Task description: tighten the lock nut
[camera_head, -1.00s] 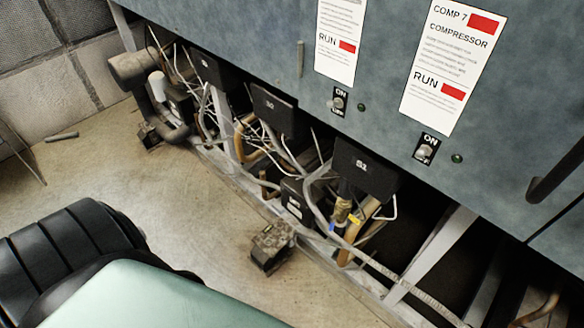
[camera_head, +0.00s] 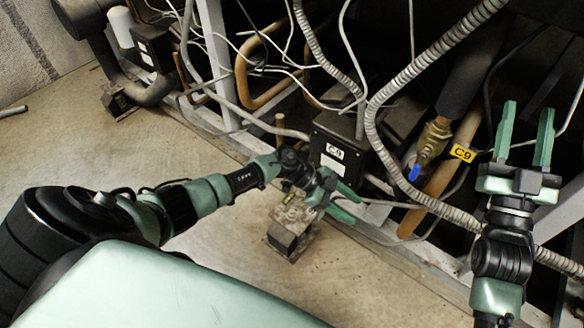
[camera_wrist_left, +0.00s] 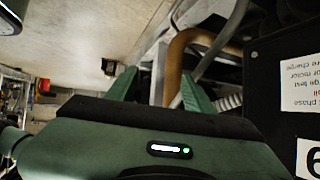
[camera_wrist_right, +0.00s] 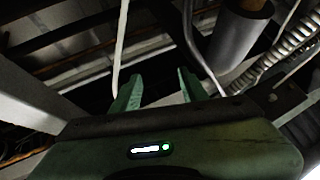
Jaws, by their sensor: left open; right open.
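I cannot pick out the lock nut for certain in any view. A black box labelled C9 (camera_head: 335,150) stands low in the rack, with grey flexible conduit (camera_head: 385,135) running close by. A brass valve (camera_head: 432,138) with a blue end sits right of it. My left gripper (camera_head: 356,205) is open and empty, just below the C9 box in the head view. In the left wrist view its fingers (camera_wrist_left: 158,90) are apart, with a black labelled box (camera_wrist_left: 262,90) to the right. My right gripper (camera_head: 526,112) is open, pointing up, right of the yellow C9 tag (camera_head: 463,153).
Loose white cables and copper-coloured pipes (camera_head: 262,80) crowd the rack around both grippers. A pale metal upright (camera_head: 217,60) and a bottom rail bound it. A dirty block-like foot (camera_head: 290,235) stands on the floor below my left gripper. Open floor (camera_head: 90,160) lies left.

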